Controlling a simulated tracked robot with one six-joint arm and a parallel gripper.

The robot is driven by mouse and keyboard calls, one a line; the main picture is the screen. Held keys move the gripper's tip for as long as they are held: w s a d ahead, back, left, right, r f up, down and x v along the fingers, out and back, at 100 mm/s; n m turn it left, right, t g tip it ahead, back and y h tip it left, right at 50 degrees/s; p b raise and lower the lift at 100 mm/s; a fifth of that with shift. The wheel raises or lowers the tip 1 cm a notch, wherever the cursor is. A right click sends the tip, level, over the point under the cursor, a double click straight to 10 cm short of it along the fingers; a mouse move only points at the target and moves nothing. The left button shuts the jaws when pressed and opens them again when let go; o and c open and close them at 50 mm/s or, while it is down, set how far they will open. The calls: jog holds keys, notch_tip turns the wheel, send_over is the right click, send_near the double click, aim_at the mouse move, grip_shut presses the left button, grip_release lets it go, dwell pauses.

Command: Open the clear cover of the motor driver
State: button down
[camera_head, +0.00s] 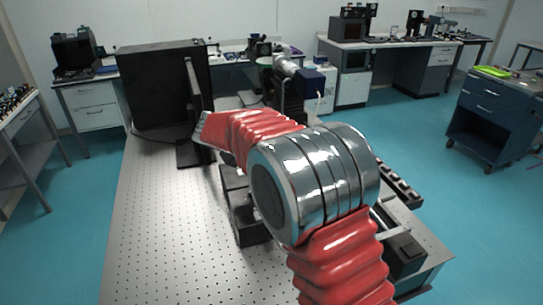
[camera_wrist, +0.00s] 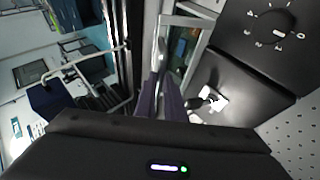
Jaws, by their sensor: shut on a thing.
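In the wrist view my gripper (camera_wrist: 160,76) reaches forward with its two dark fingers close together. It is shut on a thin, pale upright edge, which looks like part of the clear cover (camera_wrist: 163,45). The see-through panel itself is hard to make out. Just right of the fingertips is a grey frame (camera_wrist: 199,48) with a dark, greenish inside, which may be the motor driver; I cannot tell how far the cover stands open. In the head view my arm hides the gripper and what it holds.
In the wrist view a black box with a marked dial (camera_wrist: 280,35) stands right of the fingers. In the head view a tall black panel (camera_head: 160,85) stands at the back of the perforated table (camera_head: 150,225). The table's front left is clear.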

jog(key=shift+s+a+f, duration=0.3)
jog(key=shift+a+f, duration=0.3)
jog(key=shift+f, duration=0.25)
jog(key=c, duration=2.1)
grip_release()
jog(key=shift+w, duration=0.1)
jog(key=shift+o, duration=1.3)
jog(key=shift+r, duration=0.15)
